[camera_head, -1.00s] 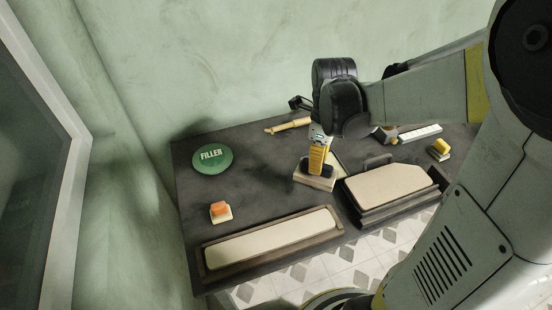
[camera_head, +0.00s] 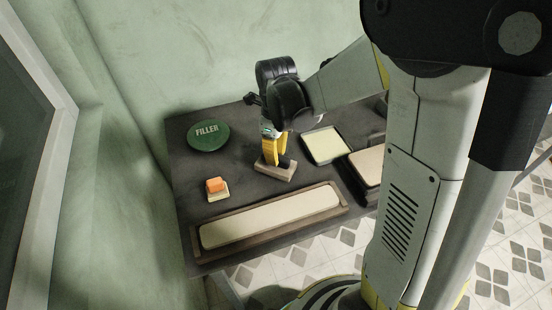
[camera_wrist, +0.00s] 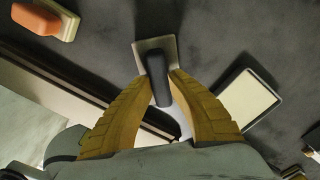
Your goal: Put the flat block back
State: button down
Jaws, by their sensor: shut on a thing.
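My gripper (camera_head: 274,156) is shut on the dark handle of a flat block (camera_head: 281,174) with a pale, rectangular base. In the wrist view, the yellow fingers (camera_wrist: 172,92) close around the black handle (camera_wrist: 158,82), and the pale base (camera_wrist: 147,46) sticks out beyond it. The block is behind the long wooden tray, low over the dark table. I cannot tell whether its base touches the tabletop.
The long tray (camera_head: 195,240) holds a cream board. A shallow cream-filled tray (camera_head: 325,146) lies right of the block. My arm hides the table's right side.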

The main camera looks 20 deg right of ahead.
jog(key=shift+f, duration=0.3)
jog(key=c, duration=1.4)
grip_release()
jog(key=shift+o, duration=0.2)
notch_tip(320, 180, up, 11)
jog(key=p, duration=0.5)
jog(key=s+r+n+t, duration=0.3)
jog(key=s+n, duration=0.3)
jog(key=n, duration=0.7)
jog(key=s+r+n+t, duration=0.4)
jog(key=s+r+n, duration=0.1)
jog(key=n, duration=0.9)
jog(key=shift+s, duration=0.85)
